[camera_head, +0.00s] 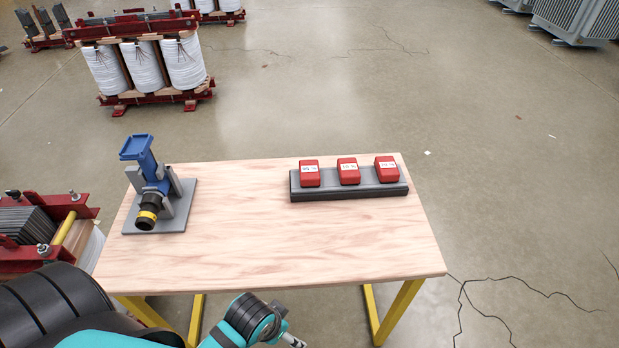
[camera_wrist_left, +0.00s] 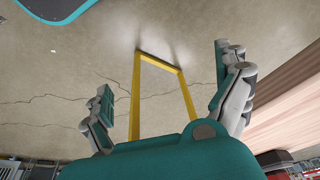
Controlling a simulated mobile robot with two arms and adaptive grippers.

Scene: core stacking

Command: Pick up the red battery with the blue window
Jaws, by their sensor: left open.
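Three red batteries sit in a row on a dark charging base (camera_head: 350,192) at the back right of the table: a left one (camera_head: 309,179), a middle one (camera_head: 349,177) and a right one (camera_head: 387,176). Each has a small pale window with dark marks on top. The window colours are too small to tell which one is blue. My left gripper (camera_wrist_left: 163,85) shows in the left wrist view, its fingers spread wide with nothing between them. It is beside the table, away from the batteries. My right gripper is in neither view.
The wooden table (camera_head: 270,245) has yellow legs and a clear middle and front. A blue and black tool (camera_head: 150,185) stands in a grey stand at the table's left. Large red-framed transformers (camera_head: 145,65) stand on the floor behind and at the left.

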